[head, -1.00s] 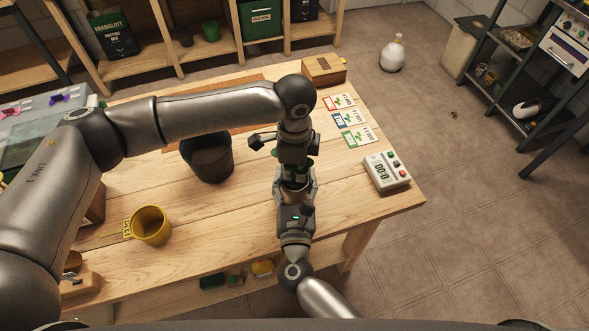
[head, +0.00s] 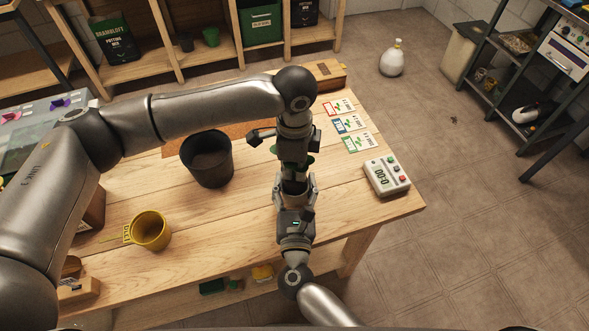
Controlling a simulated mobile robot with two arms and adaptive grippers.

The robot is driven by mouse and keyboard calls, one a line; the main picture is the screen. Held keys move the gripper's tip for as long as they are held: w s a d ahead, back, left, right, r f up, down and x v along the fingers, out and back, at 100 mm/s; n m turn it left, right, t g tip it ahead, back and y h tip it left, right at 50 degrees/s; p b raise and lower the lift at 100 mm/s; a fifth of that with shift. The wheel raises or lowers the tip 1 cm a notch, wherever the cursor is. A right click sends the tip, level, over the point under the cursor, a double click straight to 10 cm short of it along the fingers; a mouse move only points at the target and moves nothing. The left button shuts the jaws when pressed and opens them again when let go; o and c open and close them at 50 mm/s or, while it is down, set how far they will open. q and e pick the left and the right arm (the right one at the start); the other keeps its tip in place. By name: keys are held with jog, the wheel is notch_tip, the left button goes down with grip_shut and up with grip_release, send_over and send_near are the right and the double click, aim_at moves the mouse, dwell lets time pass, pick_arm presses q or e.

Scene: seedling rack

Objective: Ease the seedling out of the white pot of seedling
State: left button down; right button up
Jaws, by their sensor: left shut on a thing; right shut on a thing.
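My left gripper (head: 295,160) comes down from above at the middle of the table and is shut on the seedling. Only some green leaves of the seedling (head: 279,154) show beside its fingers. My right gripper (head: 296,190) reaches up from the near side, just below the left one in the picture. Its two fingers stand on either side of the pot, and it is shut on it. The pot is mostly hidden between the fingers, and its white colour cannot be made out. Dark matter shows between the two grippers.
A dark grey pot (head: 207,160) stands left of the grippers. A yellow cup (head: 150,231) stands at the near left. A white timer (head: 386,177) and several seed cards (head: 351,125) lie to the right. A wooden box (head: 328,74) is behind. The table's front right is clear.

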pick_arm(q)
jog(key=shift+r, duration=1.55)
pick_arm(e)
jog(key=shift+f, duration=0.15)
jog(key=o, duration=1.5)
jog(key=s, duration=1.1)
jog(key=shift+s, duration=0.35)
pick_arm(q)
jog(key=shift+r, duration=0.2)
pick_arm(e)
jog(key=shift+s+r, duration=0.15)
jog(key=shift+r, duration=0.15)
pick_arm(q)
jog(key=shift+r+p, duration=1.8)
jog(key=shift+p, duration=0.8)
pick_arm(e)
jog(key=shift+r, duration=2.35)
